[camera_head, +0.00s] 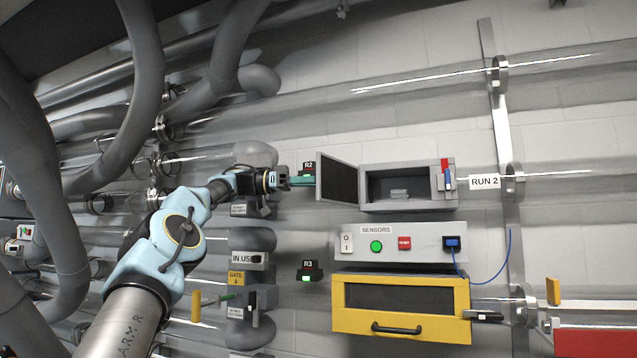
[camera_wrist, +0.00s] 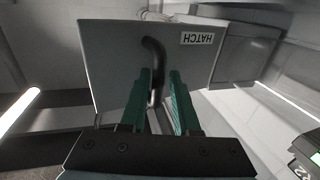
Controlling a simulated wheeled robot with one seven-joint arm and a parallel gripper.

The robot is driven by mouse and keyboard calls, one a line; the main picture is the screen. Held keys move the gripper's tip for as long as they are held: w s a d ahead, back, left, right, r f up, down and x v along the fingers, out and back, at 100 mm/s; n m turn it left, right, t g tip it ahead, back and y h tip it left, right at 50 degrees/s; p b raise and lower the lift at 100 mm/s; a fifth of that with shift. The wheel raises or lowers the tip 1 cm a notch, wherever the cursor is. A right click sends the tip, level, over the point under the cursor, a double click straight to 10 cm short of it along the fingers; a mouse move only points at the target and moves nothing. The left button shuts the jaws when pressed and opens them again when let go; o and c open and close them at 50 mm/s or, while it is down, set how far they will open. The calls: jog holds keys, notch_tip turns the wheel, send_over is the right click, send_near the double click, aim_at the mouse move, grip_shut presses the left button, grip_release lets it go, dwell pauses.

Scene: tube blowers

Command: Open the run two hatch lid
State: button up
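The run two hatch is a grey box (camera_head: 437,205) on the wall beside the "RUN 2" label (camera_head: 484,182). Its lid (camera_head: 338,182) stands swung open to the left, and the box interior shows. In the wrist view the lid's outer face (camera_wrist: 112,60) carries a "HATCH" label (camera_wrist: 197,38) and a dark curved handle (camera_wrist: 153,48). My gripper (camera_head: 305,181) is at the lid's left side. In the wrist view its green fingers (camera_wrist: 160,76) are apart, with the handle's lower end between them. A gap shows by the right finger; contact on the left is unclear.
Below the hatch are a sensors panel (camera_head: 390,258) with buttons and a yellow-framed drawer (camera_head: 400,325) with a handle. A red latch piece (camera_head: 446,170) sits on the box's right side. Small R2 (camera_head: 308,170) and R3 (camera_head: 309,272) indicators are near my gripper. Clear tubes run along the wall.

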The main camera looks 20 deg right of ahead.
jog(key=p+v, duration=0.4)
jog(key=v, duration=0.6)
jog(key=shift+a, duration=0.35)
jog(key=shift+w+a, duration=0.1)
jog(key=shift+w, duration=0.05)
